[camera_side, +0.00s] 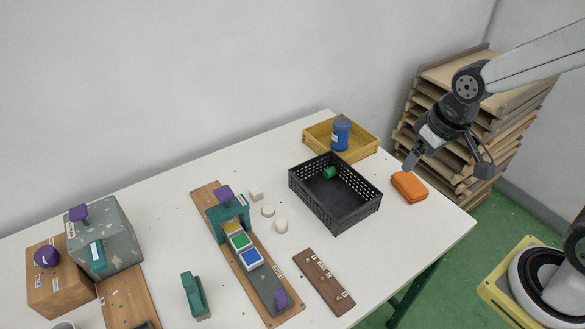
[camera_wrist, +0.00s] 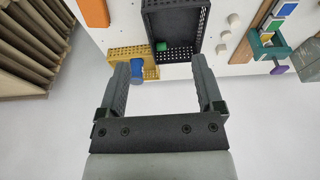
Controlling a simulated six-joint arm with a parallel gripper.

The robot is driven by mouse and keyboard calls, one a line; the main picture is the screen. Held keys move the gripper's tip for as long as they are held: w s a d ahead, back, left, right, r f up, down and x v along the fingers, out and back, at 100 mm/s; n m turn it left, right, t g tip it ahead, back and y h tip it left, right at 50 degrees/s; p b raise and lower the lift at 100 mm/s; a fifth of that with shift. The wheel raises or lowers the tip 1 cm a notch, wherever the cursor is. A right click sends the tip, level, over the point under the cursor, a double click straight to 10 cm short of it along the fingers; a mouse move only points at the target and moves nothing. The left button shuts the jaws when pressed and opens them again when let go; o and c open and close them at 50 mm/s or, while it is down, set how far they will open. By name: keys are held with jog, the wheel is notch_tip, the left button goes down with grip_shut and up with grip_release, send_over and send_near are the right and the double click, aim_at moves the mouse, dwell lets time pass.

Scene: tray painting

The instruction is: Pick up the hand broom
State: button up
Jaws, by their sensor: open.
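A teal object (camera_side: 194,294) with a raised grip and a pale lower edge stands near the front of the table in the side view. It looks like the hand broom, but it is too small to be certain. It does not show in the wrist view. My gripper (camera_side: 449,164) is open and empty, high above the table's right end, far to the right of the teal object. In the wrist view, the open fingers (camera_wrist: 160,65) have nothing between them.
A black crate (camera_side: 363,216) holds a green item. A yellow tray (camera_side: 369,147) holds a blue container (camera_side: 341,133). An orange block (camera_side: 409,187) lies near the right edge. A wooden board with a teal arch (camera_side: 228,212) and a brown strip (camera_side: 322,283) stand between the crate and teal object.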

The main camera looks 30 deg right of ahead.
jog(key=w+a+r+n+t+y, duration=0.25)
jog(key=w+a+n+t, duration=0.35)
jog(key=w+a, duration=0.85)
jog(key=n+g+y, duration=0.7)
jog(key=n+y, duration=0.3)
jog(key=y, duration=0.1)
send_over(191, 276)
jog(key=s+d, duration=0.1)
jog(key=d, duration=0.3)
notch_tip(191, 276, down, 3)
jog(key=f, duration=1.4)
jog(key=shift+w+d+f, duration=0.1)
jog(key=shift+w+d, duration=0.05)
jog(key=shift+d, duration=0.1)
jog(key=shift+w+a+f, duration=0.15)
jog(key=shift+a+f, duration=0.8)
jog(key=shift+a, duration=0.25)
jog(key=shift+a, duration=0.1)
